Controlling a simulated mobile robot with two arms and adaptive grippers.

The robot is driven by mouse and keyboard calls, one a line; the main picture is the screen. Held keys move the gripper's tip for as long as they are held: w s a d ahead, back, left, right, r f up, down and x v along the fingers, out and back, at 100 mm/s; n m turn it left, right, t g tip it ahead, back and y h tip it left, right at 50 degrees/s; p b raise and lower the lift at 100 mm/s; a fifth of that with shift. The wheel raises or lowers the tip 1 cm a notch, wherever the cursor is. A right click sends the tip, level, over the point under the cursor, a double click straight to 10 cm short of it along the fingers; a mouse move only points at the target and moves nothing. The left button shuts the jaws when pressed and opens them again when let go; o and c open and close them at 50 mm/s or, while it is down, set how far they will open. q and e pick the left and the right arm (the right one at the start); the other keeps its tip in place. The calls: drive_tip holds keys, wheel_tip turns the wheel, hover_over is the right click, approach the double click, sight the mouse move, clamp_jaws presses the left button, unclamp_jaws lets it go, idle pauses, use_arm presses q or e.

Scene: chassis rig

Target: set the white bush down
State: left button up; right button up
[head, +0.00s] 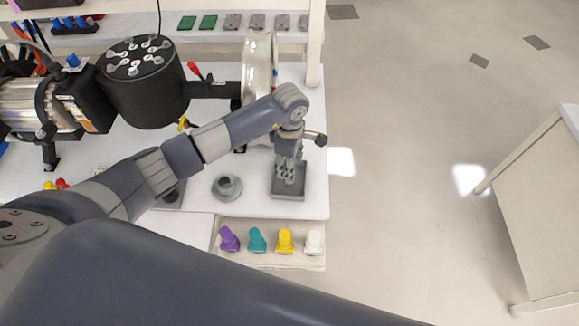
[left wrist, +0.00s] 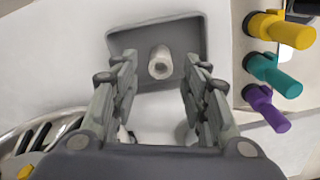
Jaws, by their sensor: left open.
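The white bush (left wrist: 160,62) is a pale, hollow cylinder seen end-on inside a shallow grey tray (left wrist: 210,30). My left gripper (left wrist: 161,76) is open, with one finger on each side of the bush and visible gaps between. In the head view the left gripper (head: 289,177) points down over the same grey tray (head: 288,195) near the bench's right edge; its fingers hide the bush there. Whether the bush rests fully on the tray floor cannot be told. My right gripper is not in view.
Purple (head: 229,239), teal (head: 257,240), yellow (head: 285,241) and white (head: 314,241) pegs stand in a row on a front strip. A grey post on a round base (head: 227,187) stands left of the tray. A black cylindrical machine (head: 143,95) is behind. Floor lies right.

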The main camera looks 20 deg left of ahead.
use_arm(q)
wheel_tip(320, 180, up, 10)
drive_tip(key=b, duration=0.1)
drive_tip(key=shift+b, duration=0.4)
